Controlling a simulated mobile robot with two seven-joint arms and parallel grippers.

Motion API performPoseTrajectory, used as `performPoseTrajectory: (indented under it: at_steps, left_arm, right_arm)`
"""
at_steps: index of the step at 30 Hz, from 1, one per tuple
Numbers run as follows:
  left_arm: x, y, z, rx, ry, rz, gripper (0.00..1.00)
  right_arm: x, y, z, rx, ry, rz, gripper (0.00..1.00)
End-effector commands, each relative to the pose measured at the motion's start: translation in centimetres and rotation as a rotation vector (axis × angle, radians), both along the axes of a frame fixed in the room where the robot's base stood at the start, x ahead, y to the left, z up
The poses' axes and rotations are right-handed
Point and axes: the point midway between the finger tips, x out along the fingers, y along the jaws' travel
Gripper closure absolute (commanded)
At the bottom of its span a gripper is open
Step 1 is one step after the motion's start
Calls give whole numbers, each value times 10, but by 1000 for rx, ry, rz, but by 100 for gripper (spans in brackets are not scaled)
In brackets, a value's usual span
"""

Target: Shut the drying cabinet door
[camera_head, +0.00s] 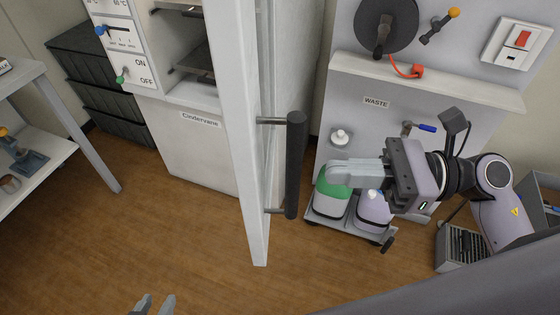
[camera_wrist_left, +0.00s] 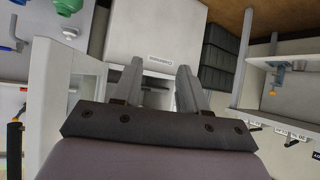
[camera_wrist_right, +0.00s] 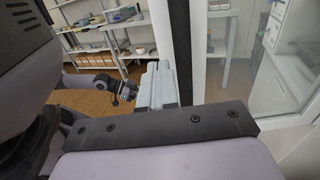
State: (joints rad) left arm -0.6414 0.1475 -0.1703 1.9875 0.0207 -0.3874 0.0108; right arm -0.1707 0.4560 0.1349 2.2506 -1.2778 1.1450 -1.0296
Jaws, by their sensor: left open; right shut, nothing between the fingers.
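The drying cabinet (camera_head: 195,148) stands at the upper middle of the head view, and its door (camera_head: 246,170) is swung wide open, seen nearly edge-on. A dark vertical handle (camera_head: 296,165) is on the door's right face. My right gripper (camera_head: 333,175) is shut and empty, a little right of the handle, its fingers pointing left. In the right wrist view the shut fingers (camera_wrist_right: 160,85) show beside the dark handle (camera_wrist_right: 181,50); I cannot tell whether they touch. My left gripper (camera_head: 153,304) is open and empty at the bottom edge; the left wrist view shows its spread fingers (camera_wrist_left: 160,88).
A waste trolley with a green-topped bottle (camera_head: 332,195) and a lilac bottle (camera_head: 373,212) stands below my right gripper. A grey crate (camera_head: 462,248) is at the right. A white shelf table (camera_head: 40,165) stands at the left. The wooden floor before the cabinet is clear.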

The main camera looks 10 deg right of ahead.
Motion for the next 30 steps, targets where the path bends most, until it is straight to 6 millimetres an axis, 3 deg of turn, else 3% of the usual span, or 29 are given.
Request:
performPoseTrajectory:
  at_steps: [12, 19, 30]
  left_arm:
    - [-4, 7, 12, 18, 3, 10, 57]
    - [-6, 7, 14, 18, 9, 9, 57]
    - [-6, 6, 14, 16, 8, 8, 57]
  right_arm:
    - [20, 71, 3, 6, 2, 0, 100]
    - [25, 85, 1, 2, 1, -1, 100]
    - [25, 87, 0, 2, 2, -1, 100]
